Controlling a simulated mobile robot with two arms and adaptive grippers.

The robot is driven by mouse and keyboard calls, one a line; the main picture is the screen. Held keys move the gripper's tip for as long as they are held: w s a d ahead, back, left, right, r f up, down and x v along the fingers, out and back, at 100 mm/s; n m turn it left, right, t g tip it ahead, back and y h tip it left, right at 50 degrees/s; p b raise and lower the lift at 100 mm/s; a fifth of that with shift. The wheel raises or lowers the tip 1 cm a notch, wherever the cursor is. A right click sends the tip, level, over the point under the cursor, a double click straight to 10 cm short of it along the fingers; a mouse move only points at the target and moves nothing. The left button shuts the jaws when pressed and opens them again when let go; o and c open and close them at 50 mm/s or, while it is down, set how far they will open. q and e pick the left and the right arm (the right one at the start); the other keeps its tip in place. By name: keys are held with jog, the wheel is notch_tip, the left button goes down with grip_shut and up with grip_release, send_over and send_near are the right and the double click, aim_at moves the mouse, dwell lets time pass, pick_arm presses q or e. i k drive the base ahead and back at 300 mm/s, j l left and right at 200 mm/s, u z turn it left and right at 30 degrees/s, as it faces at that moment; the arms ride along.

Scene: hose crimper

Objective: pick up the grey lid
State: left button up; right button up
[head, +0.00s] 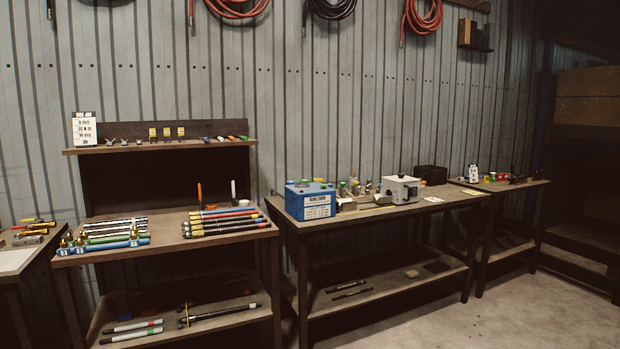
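I cannot make out a grey lid for certain at this distance. A pale grey box-like unit (401,189) with a dark round spot on its front stands on the middle bench (375,211). A small flat grey piece (411,274) lies on that bench's lower shelf; I cannot tell what it is. Neither of my grippers is in view.
A blue box (310,201) with a white label stands at the middle bench's left end. The left bench (165,246) carries several hoses. A further bench (510,184) stands at the right. Concrete floor (490,318) is clear at the front right.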

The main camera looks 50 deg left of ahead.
aim_at(401, 177)
jog(key=u, duration=1.25)
jog(key=i+l+u, duration=0.1)
jog(key=i+u, duration=0.3)
jog(key=i+l+u, duration=0.2)
jog(key=u, duration=0.2)
jog(key=i, duration=0.1)
